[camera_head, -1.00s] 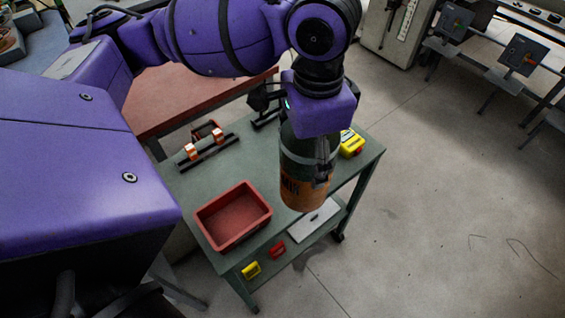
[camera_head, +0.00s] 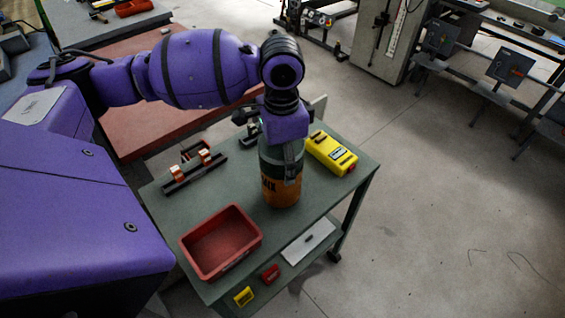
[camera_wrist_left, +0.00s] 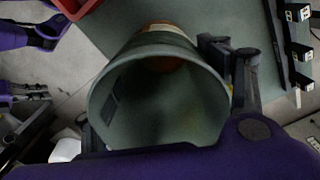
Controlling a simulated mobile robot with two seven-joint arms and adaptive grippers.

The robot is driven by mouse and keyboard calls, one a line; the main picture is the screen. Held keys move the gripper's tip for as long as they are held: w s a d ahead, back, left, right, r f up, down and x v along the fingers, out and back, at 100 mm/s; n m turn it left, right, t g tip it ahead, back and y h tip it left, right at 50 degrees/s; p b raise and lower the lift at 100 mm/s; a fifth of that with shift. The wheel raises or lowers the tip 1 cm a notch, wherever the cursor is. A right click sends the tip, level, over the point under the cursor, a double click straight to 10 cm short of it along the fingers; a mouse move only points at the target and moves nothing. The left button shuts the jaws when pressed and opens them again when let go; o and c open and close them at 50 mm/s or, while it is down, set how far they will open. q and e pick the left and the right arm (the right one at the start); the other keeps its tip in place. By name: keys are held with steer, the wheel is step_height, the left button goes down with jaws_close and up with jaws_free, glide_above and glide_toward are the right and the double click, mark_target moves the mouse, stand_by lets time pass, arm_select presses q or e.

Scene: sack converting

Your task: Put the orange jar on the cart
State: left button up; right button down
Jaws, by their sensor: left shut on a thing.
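The orange jar (camera_head: 281,192) has an orange lower part with dark lettering and a grey-green upper part. It is upright over the middle of the green cart's top (camera_head: 318,205), between the red bin and the yellow device. Its base looks at or very near the surface; I cannot tell whether it touches. My left gripper (camera_head: 284,158) is shut on the jar's upper part, from above. In the left wrist view the jar (camera_wrist_left: 160,105) shows its wide round rim and dark inside, with a finger beside it at the right. My right gripper is not clearly seen.
On the cart are a red bin (camera_head: 221,243) in front, a yellow device (camera_head: 332,152) at the right and a dark rack with copper-coloured parts (camera_head: 193,170) at the left. A lower shelf (camera_head: 308,241) holds small items. Clear floor lies to the right.

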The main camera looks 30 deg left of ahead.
arm_select(q)
steer(key=shift+f, duration=0.75)
arm_select(e)
steer(key=shift+s+f, duration=0.15)
steer(key=shift+f, duration=0.05)
arm_select(q)
steer(key=o, duration=1.5)
steer(key=shift+f, duration=0.15)
steer(key=shift+o, duration=1.1)
arm_select(e)
steer(key=shift+s+d, duration=0.1)
steer(key=shift+s, duration=0.2)
steer(key=shift+s+f, duration=0.1)
steer(key=shift+f, duration=0.05)
